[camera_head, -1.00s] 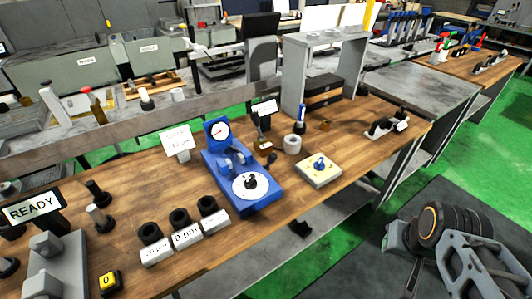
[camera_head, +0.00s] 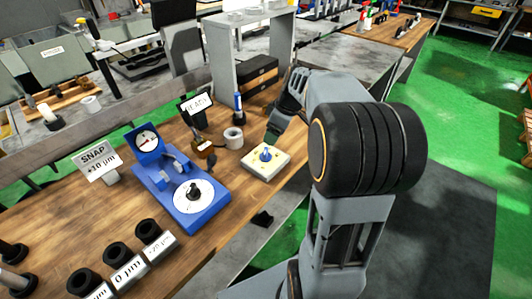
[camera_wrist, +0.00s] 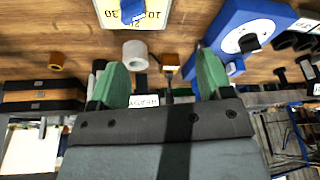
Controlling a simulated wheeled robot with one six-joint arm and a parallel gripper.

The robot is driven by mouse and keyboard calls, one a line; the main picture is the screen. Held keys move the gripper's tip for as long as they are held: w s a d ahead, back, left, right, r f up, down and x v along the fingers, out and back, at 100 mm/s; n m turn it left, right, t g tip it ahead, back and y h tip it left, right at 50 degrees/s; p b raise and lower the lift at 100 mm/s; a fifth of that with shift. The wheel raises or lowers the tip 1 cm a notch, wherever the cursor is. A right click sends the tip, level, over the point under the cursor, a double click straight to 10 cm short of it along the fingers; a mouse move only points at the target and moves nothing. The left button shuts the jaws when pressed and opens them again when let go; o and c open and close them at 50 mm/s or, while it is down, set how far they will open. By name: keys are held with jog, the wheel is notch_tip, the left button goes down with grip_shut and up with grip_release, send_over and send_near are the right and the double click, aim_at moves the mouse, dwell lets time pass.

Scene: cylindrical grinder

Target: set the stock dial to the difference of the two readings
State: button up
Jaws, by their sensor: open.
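A pale square dial plate with a blue knob (camera_head: 266,155) lies on the bench. In the wrist view the plate (camera_wrist: 157,17) shows the numbers 10, 20 and 30, with the knob at the top edge. A blue gauge stand (camera_head: 213,208) carries a round gauge (camera_head: 147,141) and a white disc (camera_head: 194,196) with a black knob; the gauge needle is too small to read. A sign (camera_head: 97,161) reads SNAP +10 µm. My gripper (camera_head: 274,126) is open and empty, just behind and above the dial plate; its green fingers (camera_wrist: 163,80) stand apart in the wrist view.
Several black rings on labelled blocks (camera_head: 148,232) line the front left. A grey shelf frame (camera_head: 219,54) stands at the back. The bench's front edge is close to the plate.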

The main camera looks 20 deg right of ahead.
aim_at(267, 151)
jog(key=w+d+f+n, duration=0.2)
jog(key=w+d, duration=0.1)
jog(key=d, duration=0.1)
jog(key=shift+y, duration=0.4)
jog(key=x, duration=1.3)
jog(key=shift+w+f, duration=0.2)
jog(key=shift+w, duration=0.05)
jog(key=shift+c, duration=0.2)
